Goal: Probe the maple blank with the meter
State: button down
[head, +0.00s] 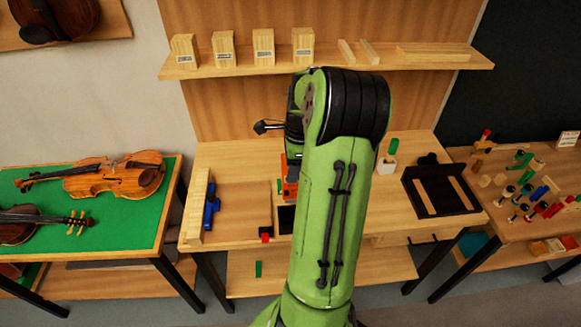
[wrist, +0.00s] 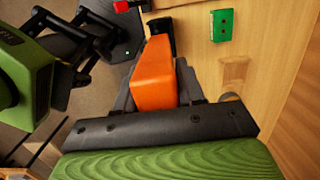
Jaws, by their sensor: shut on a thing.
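My gripper (wrist: 158,92) is shut on an orange tool with a black end (wrist: 154,75), which looks like the meter. In the head view a strip of the orange meter (head: 290,188) shows over the bench, left of my arm. My arm hides most of the gripper there. Several pale wooden blocks with small labels stand on the wall shelf, among them the leftmost block (head: 185,52) and the rightmost block (head: 303,46). The labels are too small to read, so I cannot tell which blank is maple.
The workbench (head: 235,160) holds a blue clamp (head: 211,206), a small red and black item (head: 266,234) and a black tray (head: 440,190). Violins lie on a green-topped table (head: 90,215) at left. A cluttered side table (head: 480,160) stands at right.

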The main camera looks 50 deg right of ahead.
aim_at(291, 198)
jog(key=shift+w+f+b, duration=0.15)
jog(key=shift+f+b, duration=2.7)
jog(key=shift+f, duration=1.15)
jog(key=shift+f+b, duration=1.65)
jog(key=shift+f, duration=0.8)
jog(key=c, duration=0.6)
grip_release()
notch_tip(291, 198, up, 16)
jog(key=s+d+p, duration=0.1)
jog(key=p, duration=0.2)
jog(key=shift+s+f, duration=0.2)
jog(key=shift+s, duration=0.05)
